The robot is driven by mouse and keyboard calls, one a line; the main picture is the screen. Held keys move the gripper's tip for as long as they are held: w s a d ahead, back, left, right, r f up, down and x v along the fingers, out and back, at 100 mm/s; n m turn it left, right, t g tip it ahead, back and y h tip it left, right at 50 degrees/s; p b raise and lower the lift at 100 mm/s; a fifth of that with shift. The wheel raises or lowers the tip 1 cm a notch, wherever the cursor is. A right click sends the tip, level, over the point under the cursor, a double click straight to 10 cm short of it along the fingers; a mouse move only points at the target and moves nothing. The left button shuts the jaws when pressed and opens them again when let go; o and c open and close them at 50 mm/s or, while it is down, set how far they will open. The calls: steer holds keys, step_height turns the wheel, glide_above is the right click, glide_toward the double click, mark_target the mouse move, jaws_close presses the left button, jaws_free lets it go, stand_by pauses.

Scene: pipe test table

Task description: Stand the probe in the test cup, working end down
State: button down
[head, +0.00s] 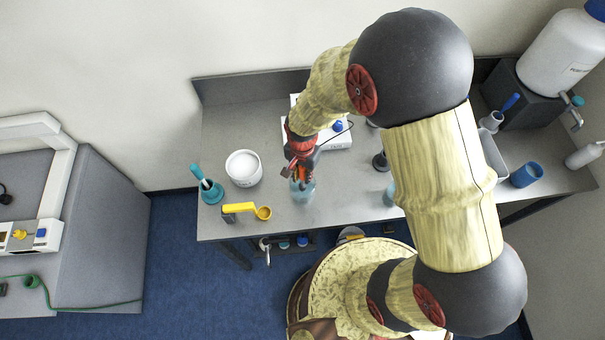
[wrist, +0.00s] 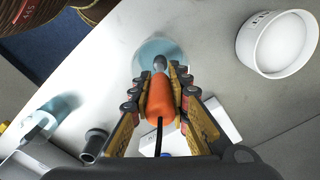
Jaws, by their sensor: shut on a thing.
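The probe (wrist: 160,100) has an orange handle, a grey working end and a black cable. My gripper (wrist: 158,84) is shut on the handle, one finger on each side, in the wrist view. The probe's grey end points away from my wrist and lies over a clear, light-blue cup (wrist: 150,48). I cannot tell whether the tip is inside the cup or above its rim. In the head view my gripper (head: 300,170) is pointed down directly over the cup (head: 302,190), which stands on the table. My gripper and arm hide most of the probe there.
A white tub (head: 243,173) stands left of the cup. A white box (head: 335,138) is behind. A blue cup (head: 527,174) stands at the right.

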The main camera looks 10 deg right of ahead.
steer(key=c, duration=1.7)
jaws_free()
steer(key=shift+o, duration=0.4)
step_height(320, 180, up, 12)
steer(key=shift+f, duration=0.1)
steer(key=shift+s+n, duration=0.2)
steer(key=shift+n, duration=0.6)
steer(key=s+d+r+n+t+b, duration=0.2)
steer(key=s+d+b, duration=0.4)
steer(key=b, duration=0.4)
steer(key=s+d+r+n+t+b, duration=0.1)
steer(key=s+d+n+t+b, duration=0.2)
steer(key=b, duration=0.7)
steer(key=s+d, duration=0.2)
steer(key=d, duration=0.1)
steer(key=shift+s+r+n+t, duration=0.3)
steer(key=shift+s+r+n, duration=0.05)
steer(key=shift+s+n, duration=0.05)
